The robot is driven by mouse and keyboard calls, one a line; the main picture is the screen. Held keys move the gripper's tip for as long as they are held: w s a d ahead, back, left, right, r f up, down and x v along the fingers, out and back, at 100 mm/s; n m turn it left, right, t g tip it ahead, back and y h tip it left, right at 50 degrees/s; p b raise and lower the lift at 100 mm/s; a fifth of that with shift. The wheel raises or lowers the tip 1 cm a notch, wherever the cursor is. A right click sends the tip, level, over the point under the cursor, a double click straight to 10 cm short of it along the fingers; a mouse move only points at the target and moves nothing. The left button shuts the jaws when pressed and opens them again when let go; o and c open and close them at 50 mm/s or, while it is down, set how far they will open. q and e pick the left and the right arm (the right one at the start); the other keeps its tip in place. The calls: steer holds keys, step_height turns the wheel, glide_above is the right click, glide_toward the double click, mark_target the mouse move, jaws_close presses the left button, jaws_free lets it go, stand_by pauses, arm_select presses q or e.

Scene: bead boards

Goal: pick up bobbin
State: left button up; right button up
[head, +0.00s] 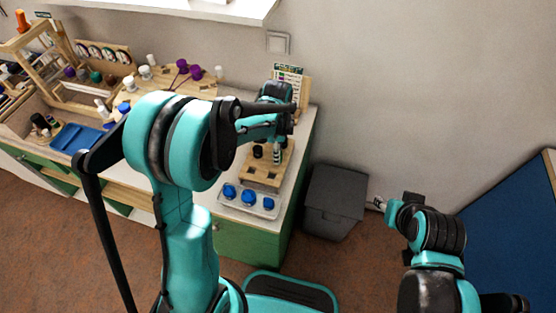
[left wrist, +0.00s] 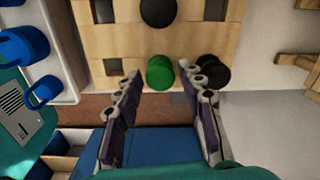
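In the left wrist view a green bobbin (left wrist: 160,72) sits at the edge of a wooden board (left wrist: 125,42) with square holes. Black bobbins (left wrist: 213,72) are beside it and further up the board (left wrist: 158,11). My left gripper (left wrist: 162,88) is open, its two fingers apart on either side of the green bobbin's near end, with no visible grip on it. In the head view my left gripper (head: 277,152) is over the board (head: 262,182), mostly hidden by my arm. My right gripper (head: 377,203) is far from the board, beside the grey bin; its fingers are too small to read.
A pale tray (head: 269,212) with blue round pieces (head: 248,197) lies in front of the board. A grey bin (head: 336,200) stands right of the counter. Wooden racks (head: 55,60), spools and a blue tray (head: 76,138) fill the left counter. A blue surface (head: 510,245) is at far right.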

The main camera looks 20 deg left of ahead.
arm_select(q)
step_height(320, 180, down, 2)
steer(key=shift+f, duration=0.1)
jaws_close()
steer(key=shift+r, duration=0.2)
